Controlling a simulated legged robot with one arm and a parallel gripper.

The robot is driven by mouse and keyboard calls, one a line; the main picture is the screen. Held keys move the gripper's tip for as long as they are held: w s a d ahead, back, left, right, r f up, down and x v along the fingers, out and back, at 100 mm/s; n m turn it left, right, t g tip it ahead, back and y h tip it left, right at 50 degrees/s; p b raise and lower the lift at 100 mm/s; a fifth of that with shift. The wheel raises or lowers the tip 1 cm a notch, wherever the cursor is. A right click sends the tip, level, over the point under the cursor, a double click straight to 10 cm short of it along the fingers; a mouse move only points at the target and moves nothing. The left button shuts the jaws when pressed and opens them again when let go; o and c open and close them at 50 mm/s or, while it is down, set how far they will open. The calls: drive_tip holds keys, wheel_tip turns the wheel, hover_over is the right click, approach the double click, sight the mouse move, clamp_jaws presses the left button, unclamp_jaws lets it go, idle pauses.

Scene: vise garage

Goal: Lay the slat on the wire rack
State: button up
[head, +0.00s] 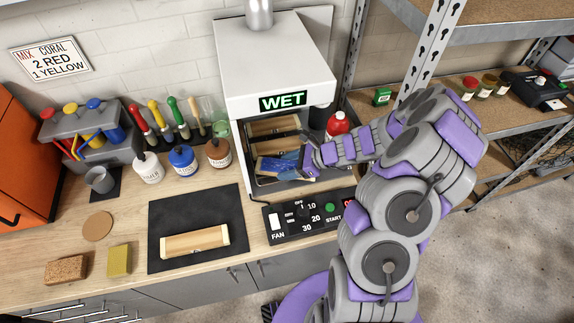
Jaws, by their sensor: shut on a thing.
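My gripper (307,162) is at the open front of a white drying box (275,75) and is shut on the right end of a blue-painted slat (274,168). The blue slat lies across the box opening, over a dark rack (264,181); I cannot tell whether it touches the rack. A wooden slat (273,127) shows higher in the box, with another wooden piece (275,148) below it. A bare wooden slat (194,242) lies on the black mat (164,212) on the bench. My arm hides the right side of the box.
A sign on the box reads WET (283,101). A fan control panel (300,217) stands in front of the box. Sponges (66,269) lie at the bench's front left.

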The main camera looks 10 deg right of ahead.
drive_tip(key=shift+f, duration=0.35)
